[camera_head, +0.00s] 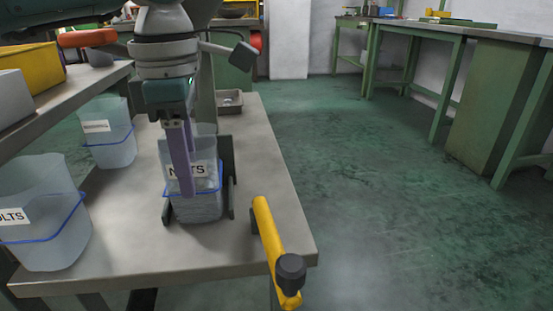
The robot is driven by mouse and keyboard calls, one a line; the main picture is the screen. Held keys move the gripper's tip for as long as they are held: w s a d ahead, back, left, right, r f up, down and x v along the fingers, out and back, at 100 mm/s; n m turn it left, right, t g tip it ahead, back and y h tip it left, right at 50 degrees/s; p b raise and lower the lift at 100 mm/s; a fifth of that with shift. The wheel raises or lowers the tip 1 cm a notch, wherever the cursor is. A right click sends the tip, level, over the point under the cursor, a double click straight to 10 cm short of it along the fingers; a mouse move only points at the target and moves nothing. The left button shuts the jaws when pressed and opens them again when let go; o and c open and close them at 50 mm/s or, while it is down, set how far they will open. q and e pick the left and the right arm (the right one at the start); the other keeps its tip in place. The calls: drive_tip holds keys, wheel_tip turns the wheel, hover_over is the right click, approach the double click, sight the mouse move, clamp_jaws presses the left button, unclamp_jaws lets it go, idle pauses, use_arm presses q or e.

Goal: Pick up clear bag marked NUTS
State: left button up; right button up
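The clear bag marked NUTS (207,205) stands upright on the grey table, with a white label and a blue band. A dark upright plate stands close at its right side, and a dark foot shows at its lower left. My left gripper (188,190) reaches down from above at the bag. One purple finger passes in front of the label and covers part of the word. The other finger is hidden, so I cannot tell whether the gripper is closed on the bag. My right gripper is not in view.
A clear container marked with letters ending OLTS (45,255) stands at the left, and another labelled one (108,150) behind it. A yellow bar with a black knob (270,235) is at the table's right edge. A small tray (229,103) lies behind. Open green floor is to the right.

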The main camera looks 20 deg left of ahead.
use_arm(q)
clamp_jaws()
idle(1.4)
